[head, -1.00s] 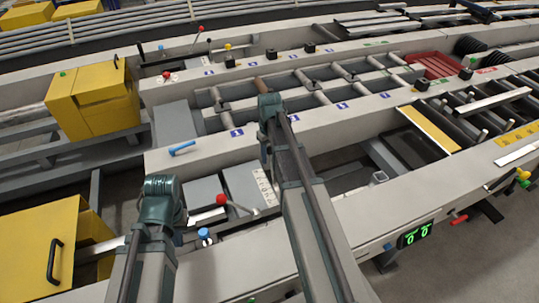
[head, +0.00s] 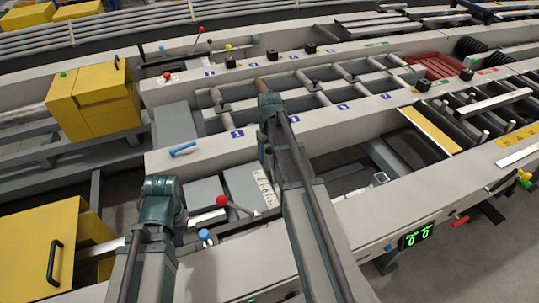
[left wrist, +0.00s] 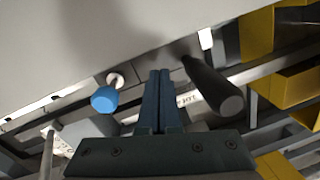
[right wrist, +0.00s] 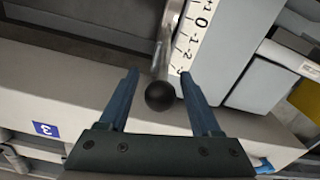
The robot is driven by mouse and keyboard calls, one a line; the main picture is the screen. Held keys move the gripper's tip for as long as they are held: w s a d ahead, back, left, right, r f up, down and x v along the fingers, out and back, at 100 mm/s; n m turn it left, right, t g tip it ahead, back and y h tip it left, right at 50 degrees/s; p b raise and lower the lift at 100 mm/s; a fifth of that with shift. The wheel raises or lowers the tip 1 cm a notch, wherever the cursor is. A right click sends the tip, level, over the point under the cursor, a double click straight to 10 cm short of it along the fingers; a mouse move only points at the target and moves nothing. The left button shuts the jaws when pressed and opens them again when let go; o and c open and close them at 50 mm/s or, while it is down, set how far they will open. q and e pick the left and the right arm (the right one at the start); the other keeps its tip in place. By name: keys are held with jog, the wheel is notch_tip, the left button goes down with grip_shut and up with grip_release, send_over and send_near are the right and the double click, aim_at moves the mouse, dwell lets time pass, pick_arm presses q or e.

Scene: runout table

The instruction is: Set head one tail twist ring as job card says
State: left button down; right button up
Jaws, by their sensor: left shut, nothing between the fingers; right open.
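A white number scale (right wrist: 193,40) reading from plus to minus through 0 shows in the right wrist view; it also shows in the head view (head: 264,188). A black ball knob (right wrist: 159,96) on a metal rod is beside the scale's minus end. My right gripper (right wrist: 162,98) is open, with its fingers on either side of the knob in that view; I cannot tell if they touch it. My left gripper (left wrist: 160,100) is shut and empty, between a blue knob (left wrist: 104,98) and a black handle (left wrist: 218,92).
A red-ball lever (head: 222,201) stands between my arms. A yellow box (head: 40,250) is at the lower left, another (head: 95,100) behind it. A pale rail (head: 380,220) crosses the front, with a green display (head: 416,235) reading zeros. A blue handle (head: 182,149) lies behind.

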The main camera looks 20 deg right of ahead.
notch_tip(320, 180, up, 14)
jog(key=p, duration=1.3)
jog(key=shift+f, duration=0.25)
jog(key=shift+c, duration=0.9)
jog(key=shift+s+d, duration=0.15)
jog(key=shift+s, duration=0.05)
jog(key=shift+c, duration=1.3)
jog(key=s+n, duration=0.1)
jog(key=s+d+n+y, duration=0.1)
jog(key=n, duration=0.1)
jog(key=s+d+n, duration=0.1)
jog(key=n, duration=0.1)
jog(key=shift+s+d+r+t+y, duration=0.1)
jog(key=shift+s+r+t+y, duration=0.05)
jog(key=shift+t+y, duration=0.2)
grip_shut()
jog(key=s+d+r+n+t+y, duration=0.2)
jog(key=s+n, duration=0.3)
jog(key=n, duration=0.6)
jog(key=shift+s+d+r+n+t+y, duration=0.3)
jog(key=shift+d+n+t+y, duration=0.15)
jog(key=shift+d, duration=0.25)
